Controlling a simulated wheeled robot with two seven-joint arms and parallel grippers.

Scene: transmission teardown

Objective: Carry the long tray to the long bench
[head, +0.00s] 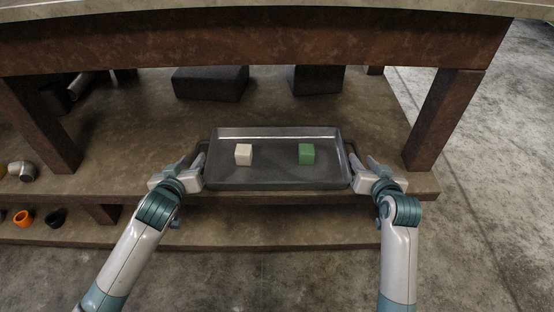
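The long tray (275,184) is a dark grey shallow metal tray on the brown shelf under a workbench, near the shelf's front edge. It holds a white cube (243,154) left of centre and a green cube (306,154) right of centre. A small dark handle shows at each end. My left gripper (190,162) is at the tray's left end, its fingers apart near the handle. My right gripper (364,162) is at the right end, its fingers also apart near the handle. Whether the fingers touch the handles is unclear.
The bench top (250,42) overhangs the shelf (140,130). Legs stand at left (40,125) and right (444,120). Two dark blocks (210,83) (318,80) lie behind the tray. Small parts, including an orange ring (22,218), lie at far left. Concrete floor is clear at right.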

